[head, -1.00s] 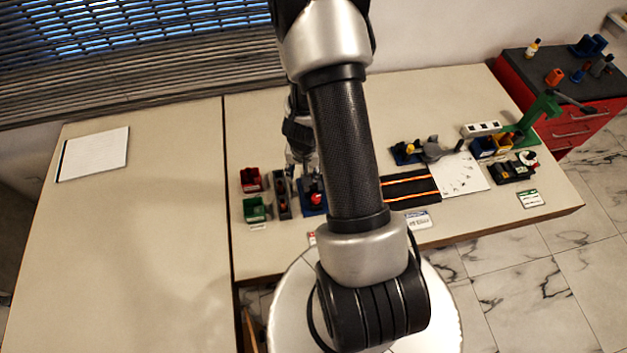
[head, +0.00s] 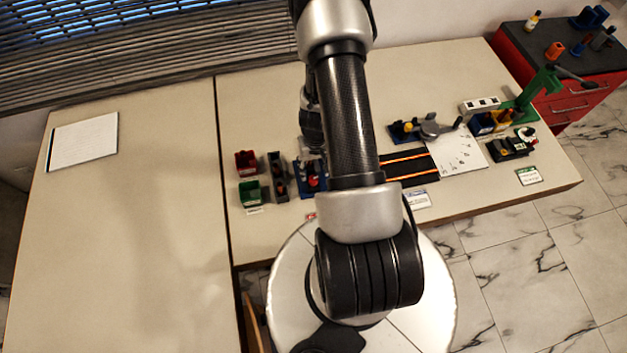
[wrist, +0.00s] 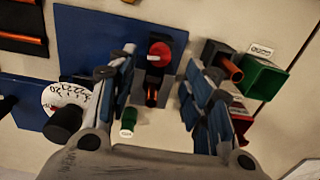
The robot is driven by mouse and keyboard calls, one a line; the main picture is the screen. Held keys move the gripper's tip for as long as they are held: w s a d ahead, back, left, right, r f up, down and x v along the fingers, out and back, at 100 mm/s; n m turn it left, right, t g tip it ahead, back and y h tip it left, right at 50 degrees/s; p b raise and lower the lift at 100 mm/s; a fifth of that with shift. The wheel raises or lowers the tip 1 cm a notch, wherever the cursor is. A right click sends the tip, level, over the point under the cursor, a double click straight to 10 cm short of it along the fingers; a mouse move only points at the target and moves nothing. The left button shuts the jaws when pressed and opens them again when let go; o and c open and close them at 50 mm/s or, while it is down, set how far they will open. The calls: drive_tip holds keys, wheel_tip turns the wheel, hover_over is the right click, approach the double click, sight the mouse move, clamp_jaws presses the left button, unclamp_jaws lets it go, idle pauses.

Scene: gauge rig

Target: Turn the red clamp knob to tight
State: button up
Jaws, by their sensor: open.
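The red clamp knob (wrist: 158,52) is a round red cap on a dark fixture, which stands on a blue base plate (wrist: 85,45). In the head view the red knob (head: 313,182) shows small beside my forearm. My gripper (wrist: 159,62) is open and empty. In the wrist view its two fingers reach toward the fixture, one on each side of the knob in the picture. I see no contact, and the height gap is hard to judge. In the head view my arm hides most of the gripper.
A white dial with a black knob (wrist: 65,122) and a green cylinder (wrist: 128,120) are near the left finger. A green bin (wrist: 265,78) and a dark holder with an orange rod (wrist: 228,66) lie right. The table's left part is bare apart from a paper (head: 83,141).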

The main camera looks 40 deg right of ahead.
wheel_tip(320, 180, down, 7)
drive_tip(key=b, duration=0.4)
drive_tip(key=shift+w+r, duration=0.1)
drive_tip(key=shift+r, duration=0.05)
